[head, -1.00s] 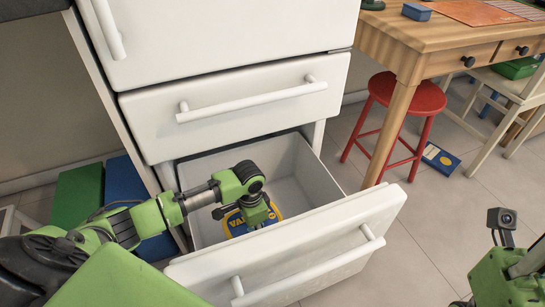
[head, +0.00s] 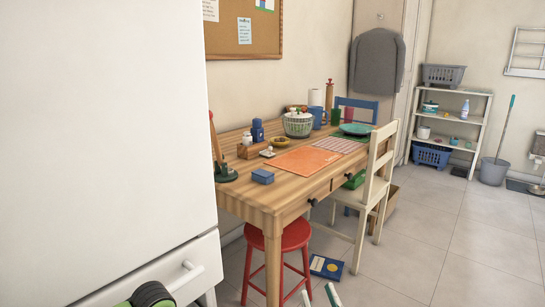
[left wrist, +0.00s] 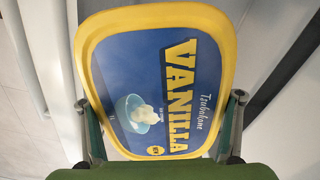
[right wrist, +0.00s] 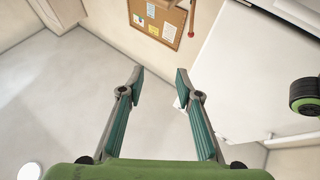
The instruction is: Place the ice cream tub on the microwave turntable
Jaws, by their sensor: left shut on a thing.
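The ice cream tub (left wrist: 150,80) has a blue lid with a yellow rim and the word VANILLA. In the left wrist view my left gripper (left wrist: 162,100) has its fingers on the tub's two sides and is shut on it. In the head view only a green and black part of my left arm shows at the bottom left; the tub is out of that view. My right gripper (right wrist: 160,76) is open and empty, its fingers apart. Its fingertips (head: 320,295) show at the bottom of the head view. The microwave and its turntable are in no view.
A white fridge (head: 105,130) fills the left of the head view. A wooden table (head: 250,195) with several items stands beside it, with a red stool (head: 295,235), a cream chair (head: 375,180) and a blue book (head: 326,267) on the floor.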

